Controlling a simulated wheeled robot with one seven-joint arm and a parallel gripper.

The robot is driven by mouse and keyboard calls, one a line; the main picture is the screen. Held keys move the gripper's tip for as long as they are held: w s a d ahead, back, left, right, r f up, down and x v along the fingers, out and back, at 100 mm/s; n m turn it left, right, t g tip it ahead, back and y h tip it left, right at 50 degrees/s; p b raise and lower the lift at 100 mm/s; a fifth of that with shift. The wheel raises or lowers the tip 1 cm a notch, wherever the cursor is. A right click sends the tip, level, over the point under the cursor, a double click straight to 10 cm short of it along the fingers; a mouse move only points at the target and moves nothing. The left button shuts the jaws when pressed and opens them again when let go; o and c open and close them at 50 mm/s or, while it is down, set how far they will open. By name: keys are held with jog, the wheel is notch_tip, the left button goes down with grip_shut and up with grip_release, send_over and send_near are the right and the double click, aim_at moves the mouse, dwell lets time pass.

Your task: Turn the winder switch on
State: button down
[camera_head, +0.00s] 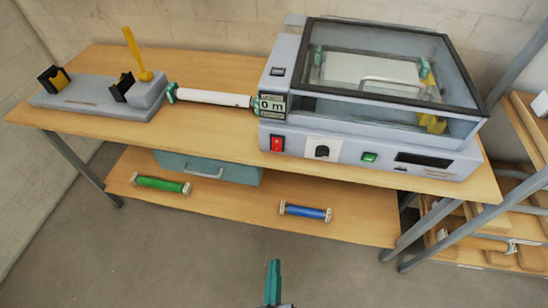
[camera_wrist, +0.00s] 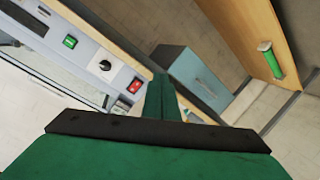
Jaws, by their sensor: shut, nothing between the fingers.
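The roll laminator (camera_head: 300,128) stands on the wooden table. No label readable here tells which one is the winder switch. In the wrist view the red switch (camera_wrist: 134,86), knob (camera_wrist: 105,65) and green switch (camera_wrist: 70,41) show at upper left. My gripper (camera_head: 273,268) is shut and empty, in front of the table and apart from the panel. Its fingers also show in the wrist view (camera_wrist: 162,95).
A clear lid (camera_head: 390,65) covers the laminator. A white roll (camera_head: 213,97) lies left of it, beside a grey stand with a yellow lever (camera_head: 131,45). The lower shelf holds a green roll (camera_head: 160,184), a blue roll (camera_head: 305,212) and a teal box (camera_head: 225,172). Floor in front is clear.

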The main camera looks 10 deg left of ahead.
jog(key=w+a+r+n+h, duration=0.1)
jog(key=w+a+r+n, duration=0.1)
jog(key=w+r+n, duration=0.3)
jog(key=w+a+r+n+t+h, duration=0.1)
jog(key=w+a+r+n, duration=0.2)
jog(key=w, duration=0.8)
notch_tip(320, 180, up, 2)
jog(key=shift+w+a+r+n, duration=0.15)
jog(key=shift+a+r+n, duration=0.15)
jog(key=shift+n, duration=0.7)
send_near(276, 151)
jog(key=w, duration=0.5)
jog(key=shift+f, duration=0.35)
jog(key=shift+w+f, duration=0.15)
jog(key=shift+w, duration=0.55)
